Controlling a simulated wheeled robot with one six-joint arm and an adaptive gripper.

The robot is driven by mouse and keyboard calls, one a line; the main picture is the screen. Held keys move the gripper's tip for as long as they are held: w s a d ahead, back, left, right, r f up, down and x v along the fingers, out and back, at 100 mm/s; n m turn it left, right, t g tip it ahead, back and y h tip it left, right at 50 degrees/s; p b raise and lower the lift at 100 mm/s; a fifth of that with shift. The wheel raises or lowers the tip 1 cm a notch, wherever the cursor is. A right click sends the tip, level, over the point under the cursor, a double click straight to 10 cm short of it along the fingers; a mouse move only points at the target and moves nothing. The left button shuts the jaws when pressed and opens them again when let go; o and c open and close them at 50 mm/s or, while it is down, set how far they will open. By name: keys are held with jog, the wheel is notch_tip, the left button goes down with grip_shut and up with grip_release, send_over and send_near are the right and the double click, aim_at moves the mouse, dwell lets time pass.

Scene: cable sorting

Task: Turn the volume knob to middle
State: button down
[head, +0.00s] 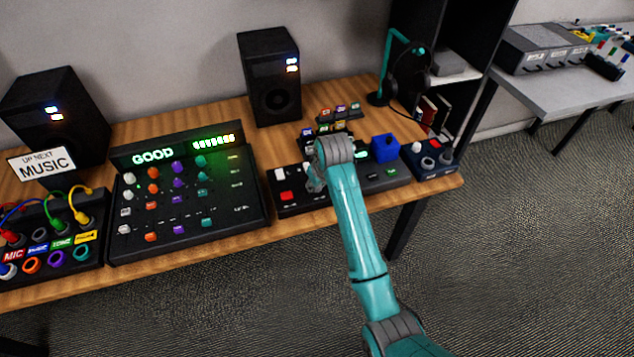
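No knob carries a volume label that I can read. A black mixing console (213,232) with rows of white, orange, purple and teal knobs stands left of centre, with a lit "GOOD" display. A small dark blue box (438,174) at the table's right end has two grey knobs (427,163) and red and white parts. My gripper (314,183) is over the left part of a black button panel (300,207), between the console and the small box. My wrist and arm partly cover it and the panel. Its fingers are too small and hidden to judge.
Two black speakers (270,78) stand at the back. A patch box (90,262) with coloured cables is at the left. A blue block (384,148), small labelled blocks (341,111) and a headphone stand (382,97) are near the panel. Carpet in front is clear.

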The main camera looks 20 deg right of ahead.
dwell(0.3)
jog(key=c, duration=0.8)
grip_release()
jog(key=v, duration=1.2)
